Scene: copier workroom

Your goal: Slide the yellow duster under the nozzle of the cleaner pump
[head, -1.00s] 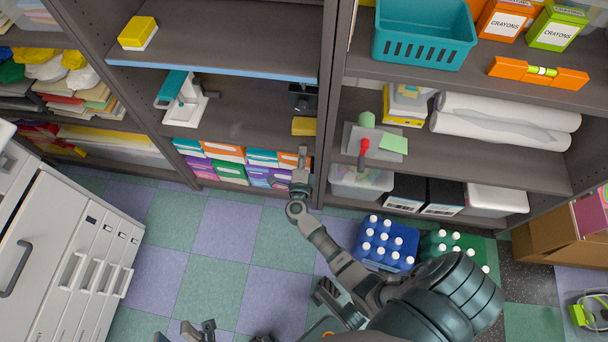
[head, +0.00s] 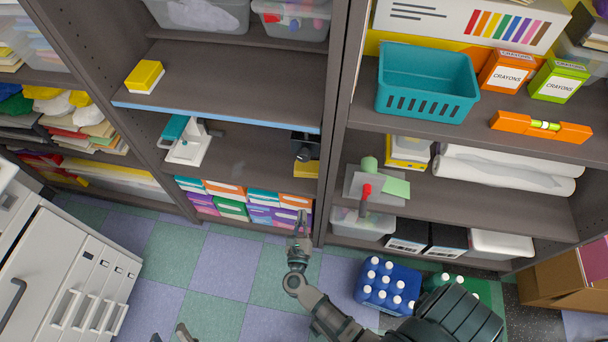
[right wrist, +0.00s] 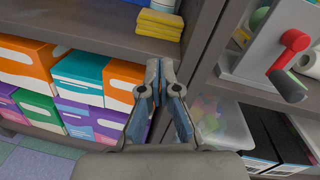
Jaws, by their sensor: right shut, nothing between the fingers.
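The yellow duster (head: 306,169) looks like a folded yellow stack at the right end of the middle shelf, near its front edge. It also shows in the right wrist view (right wrist: 160,24). A dark object (head: 304,146), which may be the cleaner pump, stands just behind it; its nozzle is not clear. My right gripper (head: 302,218) is shut and empty, below and in front of that shelf edge. In the right wrist view its fingertips (right wrist: 160,66) point up toward the duster, apart from it. My left gripper (head: 171,336) shows only its fingertips at the bottom edge, spread apart.
A white and teal device (head: 187,140) stands left on the same shelf. Coloured boxes (head: 232,207) fill the shelf below. A dark upright panel (right wrist: 206,70) stands right of the duster. A yellow block (head: 145,76) lies on the shelf above. The shelf middle is clear.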

